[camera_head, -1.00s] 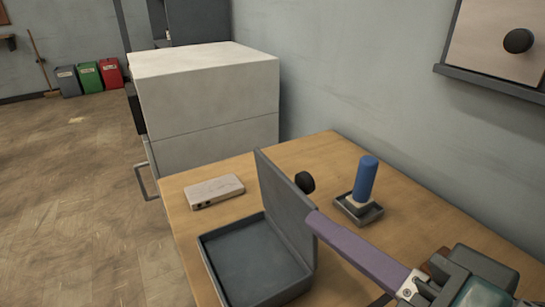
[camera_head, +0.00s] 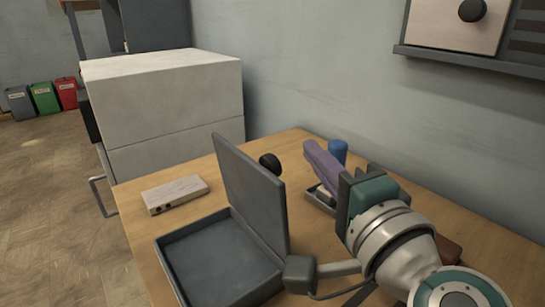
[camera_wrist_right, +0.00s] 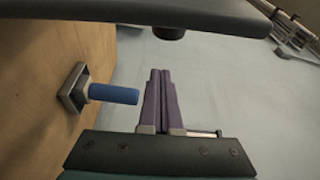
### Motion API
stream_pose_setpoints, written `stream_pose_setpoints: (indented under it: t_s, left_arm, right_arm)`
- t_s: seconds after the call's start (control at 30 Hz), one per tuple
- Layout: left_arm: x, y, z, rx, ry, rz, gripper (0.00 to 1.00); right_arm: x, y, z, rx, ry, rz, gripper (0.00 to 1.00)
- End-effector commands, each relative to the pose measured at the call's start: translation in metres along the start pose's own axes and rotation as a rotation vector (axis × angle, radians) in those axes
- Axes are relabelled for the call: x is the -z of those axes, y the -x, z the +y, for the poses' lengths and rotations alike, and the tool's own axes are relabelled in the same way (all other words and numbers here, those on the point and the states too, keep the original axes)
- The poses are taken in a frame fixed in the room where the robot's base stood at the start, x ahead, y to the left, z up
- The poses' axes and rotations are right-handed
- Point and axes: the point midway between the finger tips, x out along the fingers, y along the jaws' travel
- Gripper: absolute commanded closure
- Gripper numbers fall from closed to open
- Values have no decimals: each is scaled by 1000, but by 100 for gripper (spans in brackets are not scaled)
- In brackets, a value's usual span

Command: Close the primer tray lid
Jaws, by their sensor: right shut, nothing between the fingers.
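The grey primer tray (camera_head: 190,262) sits on the wooden table with its lid (camera_head: 252,190) standing upright along its right side. A black knob (camera_head: 270,163) sticks out from the lid's right face. In the right wrist view the lid (camera_wrist_right: 120,10) crosses the top, with its knob (camera_wrist_right: 168,32) below it. My right gripper (camera_head: 312,150) is to the right of the lid, its purple fingers together and empty. In the right wrist view the fingers (camera_wrist_right: 160,80) point toward the wall, apart from the lid. My left gripper is not in view.
A blue-handled tool (camera_head: 338,150) stands in a small holder behind my right gripper; it also shows in the right wrist view (camera_wrist_right: 113,93). A pale block (camera_head: 175,194) lies left of the lid. A white cabinet (camera_head: 165,100) stands behind the table, beside the wall.

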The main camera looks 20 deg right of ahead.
Motion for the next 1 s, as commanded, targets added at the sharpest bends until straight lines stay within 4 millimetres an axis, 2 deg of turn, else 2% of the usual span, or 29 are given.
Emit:
stream_pose_setpoints:
  t_s: [0.1, 0.3, 0.77, 1.0]
  left_arm:
    - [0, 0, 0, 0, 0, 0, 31]
    - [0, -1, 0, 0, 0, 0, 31]
    - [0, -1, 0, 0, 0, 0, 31]
    - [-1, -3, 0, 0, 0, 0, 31]
  right_arm:
    - [-18, 5, 1, -2, -3, -1, 100]
    - [-35, 11, 1, -1, -1, 0, 100]
    - [-38, 13, 0, 0, 3, -1, 100]
    - [-43, 14, -1, 18, 58, -1, 100]
